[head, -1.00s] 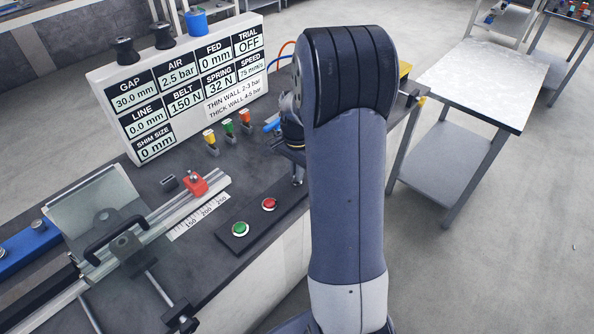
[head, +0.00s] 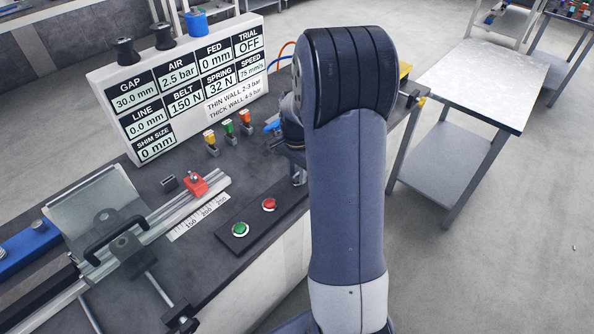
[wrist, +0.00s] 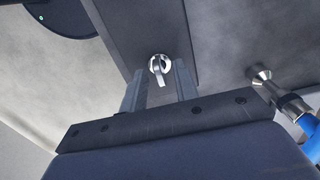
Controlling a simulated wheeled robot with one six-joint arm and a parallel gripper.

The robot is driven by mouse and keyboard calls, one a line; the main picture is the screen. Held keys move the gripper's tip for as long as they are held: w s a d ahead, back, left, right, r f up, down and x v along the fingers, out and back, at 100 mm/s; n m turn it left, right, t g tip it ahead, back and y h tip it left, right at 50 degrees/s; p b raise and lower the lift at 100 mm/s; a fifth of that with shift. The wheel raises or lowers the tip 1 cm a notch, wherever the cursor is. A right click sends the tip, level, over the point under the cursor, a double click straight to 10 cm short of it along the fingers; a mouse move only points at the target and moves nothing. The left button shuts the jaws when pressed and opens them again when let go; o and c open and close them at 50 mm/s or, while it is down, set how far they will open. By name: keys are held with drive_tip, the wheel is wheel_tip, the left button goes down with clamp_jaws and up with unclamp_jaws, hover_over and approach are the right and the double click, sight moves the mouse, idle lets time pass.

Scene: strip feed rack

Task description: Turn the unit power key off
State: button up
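The silver power key (wrist: 159,66) sits in a round switch on a dark panel (wrist: 140,22). In the wrist view its grip points down the picture, between my fingertips. My gripper (wrist: 161,72) is open, with one finger on each side of the key and gaps visible between. I cannot tell how deep the fingertips reach around it. In the head view the gripper is mostly hidden behind my arm, at the right end of the dark button panel (head: 232,246).
A green button (head: 240,230) and a red button (head: 269,204) share the panel. Several coloured switches (head: 229,128) stand behind. A metal fitting with a blue part (wrist: 296,108) is close right of the gripper in the wrist view. The display board (head: 180,85) reads TRIAL OFF.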

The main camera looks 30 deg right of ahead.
sight(297, 174)
drive_tip(key=shift+r, duration=0.1)
wheel_tip(297, 174, up, 11)
drive_tip(key=shift+f, duration=0.2)
idle(0.5)
wheel_tip(297, 174, down, 11)
drive_tip(key=shift+r, duration=0.1)
drive_tip(key=shift+n, duration=0.3)
idle(0.5)
